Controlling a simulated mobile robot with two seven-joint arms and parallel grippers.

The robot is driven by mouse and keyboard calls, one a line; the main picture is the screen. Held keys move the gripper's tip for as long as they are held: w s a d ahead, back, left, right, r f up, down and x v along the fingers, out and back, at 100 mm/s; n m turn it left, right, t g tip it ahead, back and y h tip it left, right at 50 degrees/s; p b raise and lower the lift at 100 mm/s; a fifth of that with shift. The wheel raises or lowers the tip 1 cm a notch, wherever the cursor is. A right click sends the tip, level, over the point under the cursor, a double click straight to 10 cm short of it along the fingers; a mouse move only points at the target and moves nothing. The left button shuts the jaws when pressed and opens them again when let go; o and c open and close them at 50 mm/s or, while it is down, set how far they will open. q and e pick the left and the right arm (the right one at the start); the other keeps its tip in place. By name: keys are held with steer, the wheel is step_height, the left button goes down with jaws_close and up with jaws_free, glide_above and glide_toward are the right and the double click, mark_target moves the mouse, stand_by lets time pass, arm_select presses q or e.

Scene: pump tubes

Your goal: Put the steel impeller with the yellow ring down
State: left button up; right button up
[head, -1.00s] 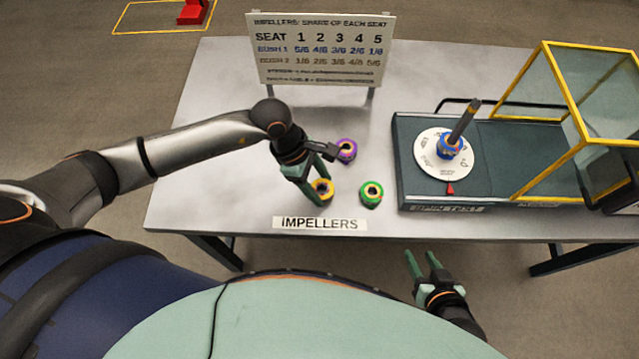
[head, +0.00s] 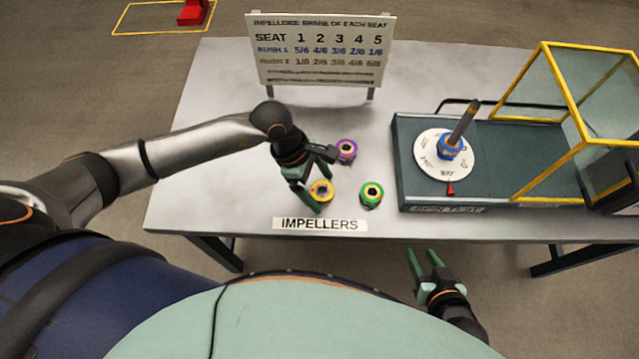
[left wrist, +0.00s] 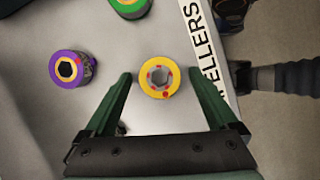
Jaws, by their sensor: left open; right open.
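The steel impeller with the yellow ring (head: 321,190) stands on the table just behind the IMPELLERS label. In the left wrist view the yellow-ringed impeller (left wrist: 160,77) sits upright between the fingertips, with a gap on each side. My left gripper (head: 312,194) is open around it; in the left wrist view both green fingers (left wrist: 160,83) are spread and apart from it. My right gripper (head: 424,260) is open and empty, in front of the table's front edge.
A purple-ringed impeller (head: 346,150) and a green-ringed impeller (head: 371,195) stand close by. A blue-ringed part (head: 449,147) sits on the dial of the spin-test stand (head: 400,160) at right. A sign board (head: 320,75) stands behind. The table's left part (head: 210,170) is clear.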

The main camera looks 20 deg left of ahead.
arm_select(q)
steer(key=v, duration=1.2)
steer(key=shift+p, duration=0.35)
arm_select(e)
steer(key=shift+s+d+r, duration=0.15)
steer(key=shift+s+d, duration=0.05)
steer(key=shift+d, duration=0.15)
steer(key=shift+a, duration=0.1)
